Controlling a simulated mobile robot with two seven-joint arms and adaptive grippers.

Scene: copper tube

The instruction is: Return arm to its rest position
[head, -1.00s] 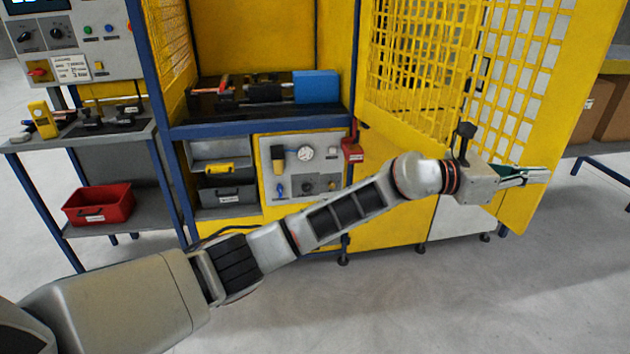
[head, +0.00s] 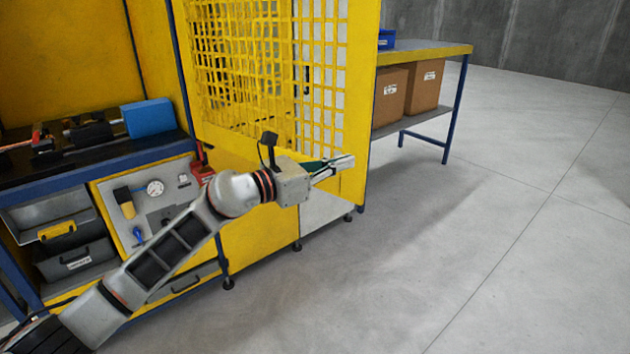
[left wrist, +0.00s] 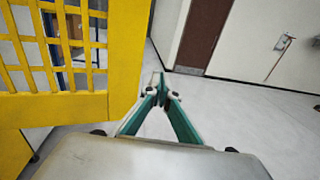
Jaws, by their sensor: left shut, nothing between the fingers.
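My left gripper (head: 344,162) is stretched out to the right in the head view, in front of the yellow mesh door (head: 320,60) of the machine cell. Its fingers are together with nothing between them. In the left wrist view the green-sided fingers (left wrist: 161,82) meet at their tips, with the yellow mesh panel (left wrist: 70,108) close on the left. In the head view the tips overlap the door's lower edge region; I cannot tell the exact gap. My right gripper is in neither view.
A workbench (head: 425,50) with cardboard boxes (head: 390,97) on its shelf stands behind the door. A blue block (head: 148,118) and tools lie on the cell's dark worktop (head: 40,165). Grey floor (head: 480,200) to the right is clear. A brown door (left wrist: 208,35) is far off.

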